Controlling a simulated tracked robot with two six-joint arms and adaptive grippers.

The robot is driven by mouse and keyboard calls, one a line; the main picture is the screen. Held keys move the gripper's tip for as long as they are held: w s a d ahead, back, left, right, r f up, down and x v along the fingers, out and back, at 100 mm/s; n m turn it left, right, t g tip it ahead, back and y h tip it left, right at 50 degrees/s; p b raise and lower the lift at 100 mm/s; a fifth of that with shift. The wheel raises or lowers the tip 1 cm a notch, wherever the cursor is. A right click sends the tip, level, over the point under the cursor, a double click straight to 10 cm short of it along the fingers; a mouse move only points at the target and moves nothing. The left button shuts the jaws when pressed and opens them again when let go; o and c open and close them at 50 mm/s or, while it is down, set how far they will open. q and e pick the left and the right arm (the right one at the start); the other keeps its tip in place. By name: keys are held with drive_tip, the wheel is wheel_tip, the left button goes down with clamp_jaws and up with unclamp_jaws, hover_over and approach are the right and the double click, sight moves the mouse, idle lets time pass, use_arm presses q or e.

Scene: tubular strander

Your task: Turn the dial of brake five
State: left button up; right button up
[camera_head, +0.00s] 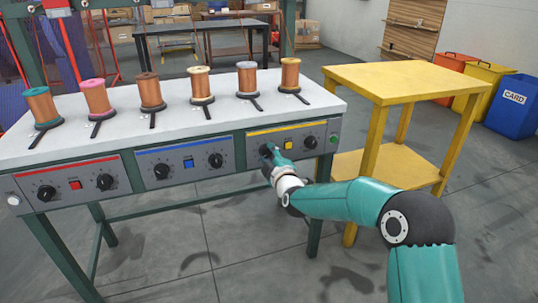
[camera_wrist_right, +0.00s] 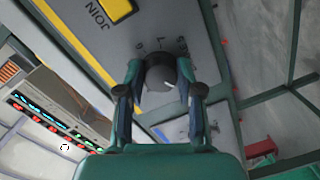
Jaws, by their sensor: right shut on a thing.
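My right gripper (camera_head: 270,157) reaches the left dial of the yellow-striped panel (camera_head: 313,129) on the front of the bench. In the right wrist view its two fingers (camera_wrist_right: 160,75) close on the sides of this black dial (camera_wrist_right: 160,62), which is the dial of brake five. Printed numbers stand around the dial, and a small white mark shows on its lower right. In the head view the gripper covers most of this dial. The other dial of that panel (camera_head: 310,142) is free. My left gripper is not in view.
Red-striped (camera_head: 75,184) and blue-striped panels (camera_head: 186,163) with dials sit to the left. A yellow button (camera_head: 288,145) is close beside the gripper. Wire spools (camera_head: 200,86) stand on the bench top (camera_head: 170,118). A yellow table (camera_head: 393,80) stands at the right.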

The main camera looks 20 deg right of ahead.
drive_tip(key=shift+a+f, duration=0.15)
drive_tip(key=shift+f, duration=0.1)
drive_tip(key=o, duration=1.2)
drive_tip(key=shift+c, duration=0.2)
drive_tip(key=shift+r, duration=0.1)
drive_tip(key=s, duration=1.2)
drive_tip(key=shift+r, duration=0.4)
